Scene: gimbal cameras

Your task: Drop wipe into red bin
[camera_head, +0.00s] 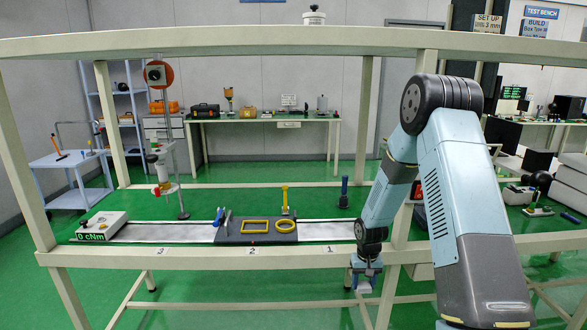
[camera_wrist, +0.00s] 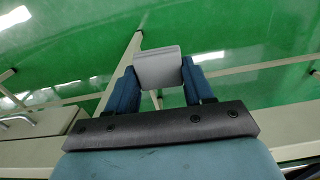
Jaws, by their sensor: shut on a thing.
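My gripper (camera_head: 366,278) hangs below the front edge of the bench at the right, pointing down. It is shut on a pale grey-white wipe (camera_wrist: 159,68), which shows as a flat folded piece between the two blue fingers in the wrist view. The wipe also shows as a small pale patch (camera_head: 364,286) in the head view. Beneath it the wrist view shows green floor and cream frame bars. No red bin is visible in either view.
Cream frame posts and low bars surround my arm. Green floor (camera_head: 230,300) lies open below.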

